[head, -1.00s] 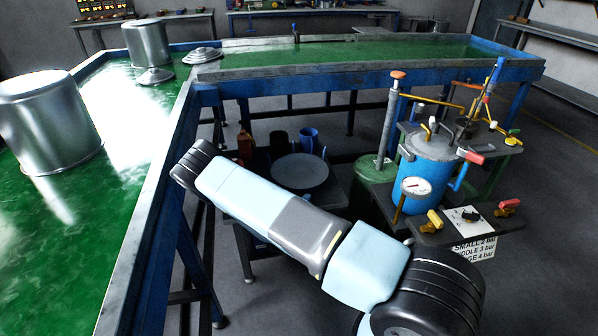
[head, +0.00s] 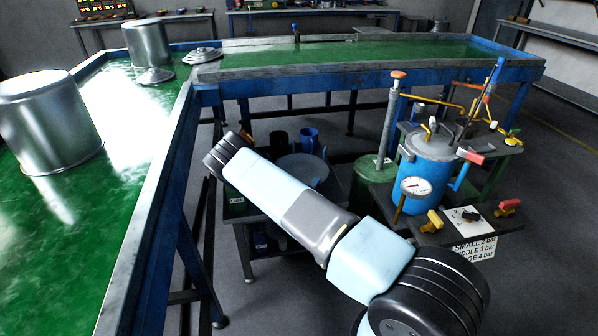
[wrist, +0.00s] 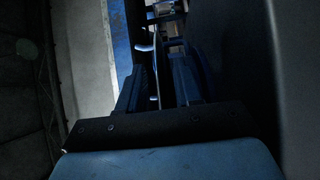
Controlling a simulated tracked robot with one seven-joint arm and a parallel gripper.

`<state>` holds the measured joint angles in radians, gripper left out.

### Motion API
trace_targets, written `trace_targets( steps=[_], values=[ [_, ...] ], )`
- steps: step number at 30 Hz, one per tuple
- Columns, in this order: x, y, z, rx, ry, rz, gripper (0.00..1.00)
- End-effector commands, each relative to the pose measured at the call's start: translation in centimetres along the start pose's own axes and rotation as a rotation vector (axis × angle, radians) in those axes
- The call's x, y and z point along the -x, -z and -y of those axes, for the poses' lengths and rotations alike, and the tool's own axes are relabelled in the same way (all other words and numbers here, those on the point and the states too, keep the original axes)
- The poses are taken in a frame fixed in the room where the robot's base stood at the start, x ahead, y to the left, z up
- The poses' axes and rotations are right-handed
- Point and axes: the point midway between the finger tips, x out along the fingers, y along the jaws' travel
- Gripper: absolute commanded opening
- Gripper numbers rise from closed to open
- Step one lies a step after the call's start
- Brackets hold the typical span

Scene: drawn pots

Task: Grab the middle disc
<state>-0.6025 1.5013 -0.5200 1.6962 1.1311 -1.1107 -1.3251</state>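Three grey discs show in the head view. A small knobbed disc (head: 154,76) and a somewhat larger knobbed disc (head: 203,55) lie on the green bench (head: 130,130). A wide flat disc (head: 303,166) lies on a low dark table behind my arm, which partly covers it. I cannot tell for sure which is the middle one. My gripper (wrist: 158,85) shows in the dark wrist view with its fingers apart. A thin pale edge shows between them; I cannot tell what it is. My fingers are hidden in the head view.
A big metal pot (head: 45,125) and a smaller one (head: 147,44) stand on the green bench. A blue pressure vessel (head: 425,170) with a gauge, valves and pipes stands to the right of my arm. Blue bench legs stand at left.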

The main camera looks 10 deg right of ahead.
Motion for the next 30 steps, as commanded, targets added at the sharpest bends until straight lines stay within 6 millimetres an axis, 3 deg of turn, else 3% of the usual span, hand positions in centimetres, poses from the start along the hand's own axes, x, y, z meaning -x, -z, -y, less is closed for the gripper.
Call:
trace_targets(
  steps=[3,9,20,30],
  values=[
    [-0.95,-0.07,0.00,0.000,0.000,0.001,0.34],
    [-0.98,-0.03,-0.01,0.000,0.000,0.000,0.34],
    [-0.95,-0.01,-0.01,0.000,0.000,0.000,0.00],
    [-0.91,0.00,0.04,0.000,0.001,0.000,0.00]
  ],
)
